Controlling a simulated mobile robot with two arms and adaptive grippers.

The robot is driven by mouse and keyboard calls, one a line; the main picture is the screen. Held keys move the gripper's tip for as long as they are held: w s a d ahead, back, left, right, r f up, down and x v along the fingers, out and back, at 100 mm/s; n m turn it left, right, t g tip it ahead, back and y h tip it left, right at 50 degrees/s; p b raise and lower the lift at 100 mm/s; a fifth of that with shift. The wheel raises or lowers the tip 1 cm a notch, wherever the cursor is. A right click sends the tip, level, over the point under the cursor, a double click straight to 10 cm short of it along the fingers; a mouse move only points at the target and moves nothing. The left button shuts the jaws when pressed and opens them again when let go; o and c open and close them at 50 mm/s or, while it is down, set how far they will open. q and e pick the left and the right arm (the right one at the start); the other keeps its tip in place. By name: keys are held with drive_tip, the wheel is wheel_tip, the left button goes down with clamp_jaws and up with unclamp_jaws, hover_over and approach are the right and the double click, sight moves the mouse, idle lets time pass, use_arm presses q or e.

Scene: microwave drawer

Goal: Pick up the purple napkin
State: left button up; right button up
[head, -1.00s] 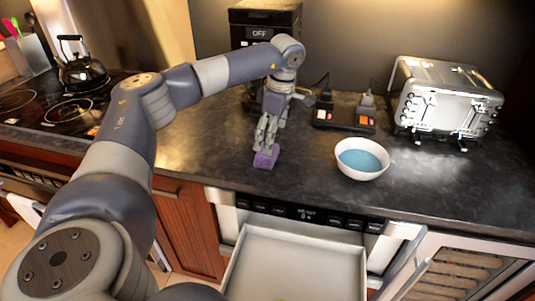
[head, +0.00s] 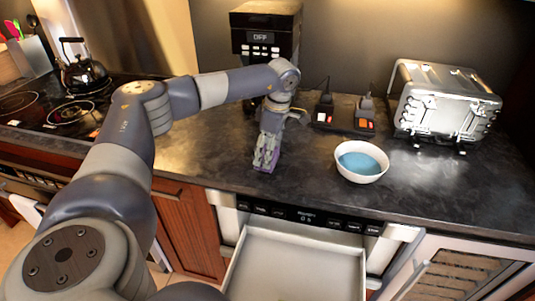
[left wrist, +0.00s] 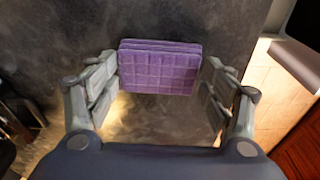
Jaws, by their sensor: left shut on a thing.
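The purple napkin (left wrist: 158,68) is a folded, quilted block between the two fingers of my left gripper (left wrist: 158,85) in the left wrist view. The left finger meets its left edge; a thin gap seems to show at the right finger. In the head view my left gripper (head: 266,160) points down at the counter's front part, shut on the napkin. The fingers hide most of the napkin there, with only purple bits showing. I cannot tell whether the napkin touches the counter. My right gripper is not in view.
A white bowl with blue inside (head: 361,162) stands right of the gripper. A power strip (head: 345,118) and a silver toaster (head: 444,100) are further back right. A black coffee machine (head: 264,30) stands behind. An open, empty drawer (head: 295,265) juts out below the counter edge.

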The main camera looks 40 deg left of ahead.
use_arm(q)
drive_tip(key=shift+r, duration=0.5)
wheel_tip(320, 180, up, 2)
drive_tip(key=shift+r+b, duration=0.25)
drive_tip(key=shift+b, duration=0.45)
drive_tip(key=s+d+r+b, duration=0.1)
drive_tip(key=s+d+b, duration=0.2)
drive_tip(key=s+d, duration=0.6)
drive_tip(key=d, duration=0.3)
drive_tip(key=shift+s+d+r, duration=0.25)
drive_tip(key=shift+s+d, duration=0.1)
drive_tip(key=shift+s, duration=0.05)
